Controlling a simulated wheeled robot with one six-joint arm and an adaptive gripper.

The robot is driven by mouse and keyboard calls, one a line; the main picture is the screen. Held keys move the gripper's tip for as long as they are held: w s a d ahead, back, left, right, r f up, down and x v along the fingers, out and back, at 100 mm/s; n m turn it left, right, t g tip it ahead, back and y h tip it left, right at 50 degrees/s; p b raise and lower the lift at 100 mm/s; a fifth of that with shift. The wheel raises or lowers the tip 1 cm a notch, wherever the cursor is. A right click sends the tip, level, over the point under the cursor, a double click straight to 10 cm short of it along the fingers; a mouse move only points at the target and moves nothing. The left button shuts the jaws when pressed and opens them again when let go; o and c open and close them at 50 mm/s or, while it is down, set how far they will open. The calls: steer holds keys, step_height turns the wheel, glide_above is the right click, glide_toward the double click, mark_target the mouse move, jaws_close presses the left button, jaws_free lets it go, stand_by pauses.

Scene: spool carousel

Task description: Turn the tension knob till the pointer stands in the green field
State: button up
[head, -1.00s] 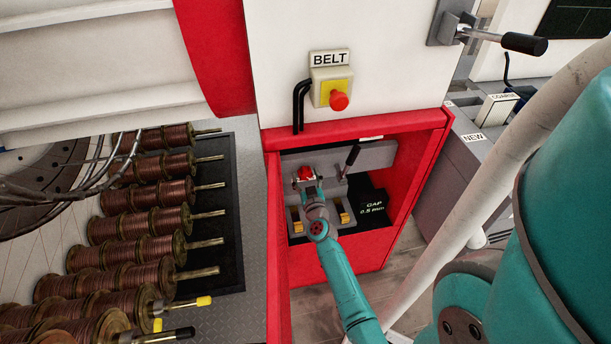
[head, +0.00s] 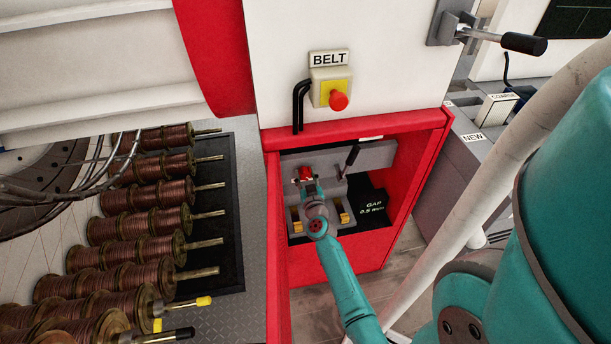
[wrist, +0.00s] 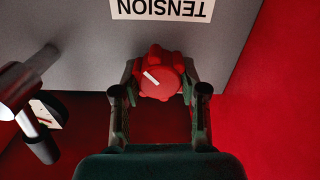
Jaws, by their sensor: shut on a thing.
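The red tension knob (wrist: 160,80) shows in the wrist view below an upside-down TENSION label (wrist: 160,8). A white line on its face points to the upper left. My gripper (wrist: 159,92) has one finger on each side of the knob and is shut on it. In the head view the knob (head: 305,173) sits inside the red-framed recess, with my gripper (head: 308,185) at it. I cannot make out the pointer's scale or a green field in either view.
A dark-tipped lever (wrist: 25,105) stands left of the gripper in the wrist view, partly covering a small white plate (wrist: 48,112). A red wall (wrist: 270,95) is close on the right. The BELT button box (head: 333,92) is above the recess.

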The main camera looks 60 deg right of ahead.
steer(key=shift+m, duration=0.3)
steer(key=m, duration=0.4)
steer(key=shift+m, duration=0.4)
steer(key=m, duration=0.4)
steer(key=shift+s+m, duration=0.1)
steer(key=shift+m, duration=0.3)
steer(key=o, duration=1.1)
steer(key=shift+o, duration=0.2)
steer(key=v, duration=1.2)
